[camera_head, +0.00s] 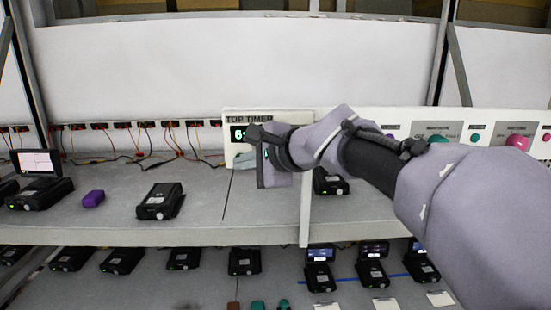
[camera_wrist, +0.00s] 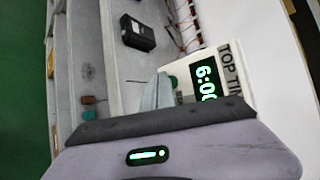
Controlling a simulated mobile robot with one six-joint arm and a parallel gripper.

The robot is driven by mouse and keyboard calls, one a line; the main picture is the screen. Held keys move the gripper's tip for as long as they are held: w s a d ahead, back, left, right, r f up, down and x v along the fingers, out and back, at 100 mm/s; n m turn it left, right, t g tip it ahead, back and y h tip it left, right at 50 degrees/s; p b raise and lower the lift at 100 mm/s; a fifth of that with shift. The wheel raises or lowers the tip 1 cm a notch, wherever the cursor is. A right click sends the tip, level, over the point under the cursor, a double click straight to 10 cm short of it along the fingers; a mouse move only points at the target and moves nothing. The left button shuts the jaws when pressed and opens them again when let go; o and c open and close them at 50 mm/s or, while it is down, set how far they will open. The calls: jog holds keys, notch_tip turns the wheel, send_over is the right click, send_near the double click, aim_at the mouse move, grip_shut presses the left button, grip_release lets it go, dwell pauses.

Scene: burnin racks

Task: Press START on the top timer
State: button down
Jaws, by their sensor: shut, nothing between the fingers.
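The top timer (camera_head: 294,116) is a white panel labelled "TOP TIMER" at the back of the upper shelf. Its green digits begin with 6 in the head view, and the rest is covered by my arm. In the wrist view the timer's display (camera_wrist: 205,84) reads like 6:00, turned sideways. A round green button (camera_wrist: 173,82) shows beside the display, partly behind my fingers. My gripper (camera_wrist: 162,78) is shut and empty, with its tips close to this button. I cannot tell whether they touch it. In the head view my gripper (camera_head: 245,160) is in front of the timer's lower part.
Black devices (camera_head: 160,201) stand on the upper shelf (camera_head: 120,233), with a purple block (camera_head: 93,198) at left. Several more devices stand on the lower shelf. Cables (camera_head: 165,140) run along the back wall. A white strip with coloured buttons (camera_head: 517,142) continues right. A shelf upright (camera_head: 305,215) is below my arm.

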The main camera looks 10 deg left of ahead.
jog(key=shift+w+a, duration=0.1)
jog(key=shift+w, duration=0.25)
dwell(0.6)
jog(key=shift+s, duration=0.15)
jog(key=shift+s+d+b, duration=0.2)
jog(key=shift+s+b, duration=0.15)
jog(key=shift+s, duration=0.35)
jog(key=shift+s+d+b, duration=0.2)
jog(key=shift+s+b, duration=0.15)
jog(key=shift+s, duration=0.45)
jog(key=shift+s+d+b, duration=0.15)
jog(key=shift+s+b, duration=0.15)
jog(key=shift+s, duration=0.45)
jog(key=shift+s+d+b, duration=0.2)
jog(key=shift+s+b, duration=0.15)
jog(key=shift+s, duration=0.45)
